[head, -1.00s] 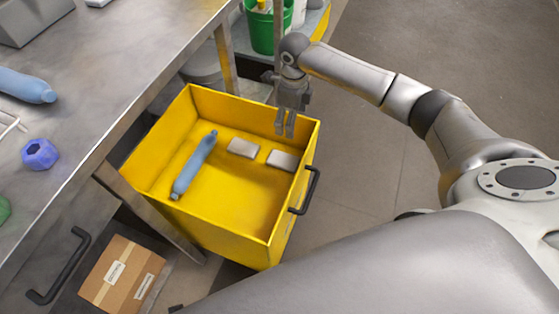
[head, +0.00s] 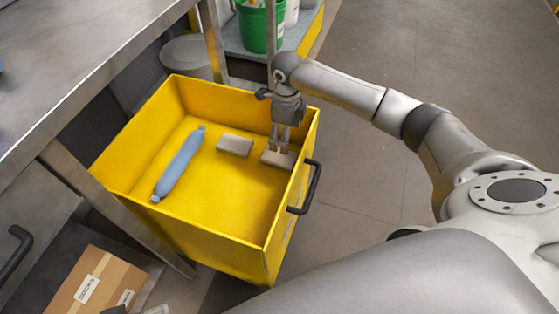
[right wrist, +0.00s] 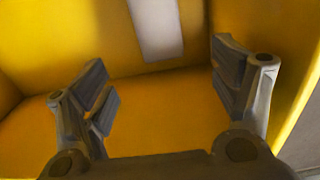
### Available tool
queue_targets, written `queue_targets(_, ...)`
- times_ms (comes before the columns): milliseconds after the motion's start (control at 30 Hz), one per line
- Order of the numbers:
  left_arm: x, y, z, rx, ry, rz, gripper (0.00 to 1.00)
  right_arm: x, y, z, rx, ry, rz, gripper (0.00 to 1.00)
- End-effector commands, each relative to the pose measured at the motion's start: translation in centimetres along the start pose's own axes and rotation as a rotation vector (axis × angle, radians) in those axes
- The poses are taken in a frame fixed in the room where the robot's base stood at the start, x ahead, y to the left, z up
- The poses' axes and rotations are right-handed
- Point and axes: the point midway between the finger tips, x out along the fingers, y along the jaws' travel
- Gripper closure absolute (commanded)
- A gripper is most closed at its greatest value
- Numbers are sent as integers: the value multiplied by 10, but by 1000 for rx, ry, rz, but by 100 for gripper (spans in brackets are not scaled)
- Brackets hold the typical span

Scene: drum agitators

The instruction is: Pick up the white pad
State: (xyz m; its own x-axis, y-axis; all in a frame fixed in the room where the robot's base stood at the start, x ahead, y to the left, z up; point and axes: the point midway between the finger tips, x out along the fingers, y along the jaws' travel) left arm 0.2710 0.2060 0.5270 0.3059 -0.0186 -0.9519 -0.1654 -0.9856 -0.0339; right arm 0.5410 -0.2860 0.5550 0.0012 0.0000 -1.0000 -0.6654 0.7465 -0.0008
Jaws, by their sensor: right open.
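Two whitish-grey pads lie in the yellow bin (head: 215,228): one pad (head: 235,145) near the middle of its back part, the other pad (head: 275,159) closer to the right wall. My right gripper (head: 280,142) reaches down into the bin, its fingers in front of or just above the right-hand pad in the head view. In the right wrist view its fingers (right wrist: 165,92) are spread with only yellow surface between them. A whitish strip (right wrist: 155,28) shows beyond them at the top; I cannot tell which pad it is. My left gripper is out of view.
A blue bottle (head: 179,165) lies in the bin's left part. The bin has a black handle (head: 312,188) on its right side. A metal table (head: 75,60) stands at left, a cardboard box (head: 95,283) below it. A green bucket (head: 257,28) stands behind.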

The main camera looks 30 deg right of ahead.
Motion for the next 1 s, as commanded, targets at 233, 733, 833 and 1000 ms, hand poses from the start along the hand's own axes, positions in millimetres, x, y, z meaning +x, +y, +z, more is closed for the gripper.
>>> queue_targets(233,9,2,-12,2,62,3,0,39,1,-1,2,1,2,17)
queue_targets(733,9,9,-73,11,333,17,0,81,1,-7,1,3,3,17)
queue_targets(833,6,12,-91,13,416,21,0,92,1,-8,1,1,2,17)
queue_targets(1000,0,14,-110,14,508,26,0,103,1,-8,1,1,2,17)
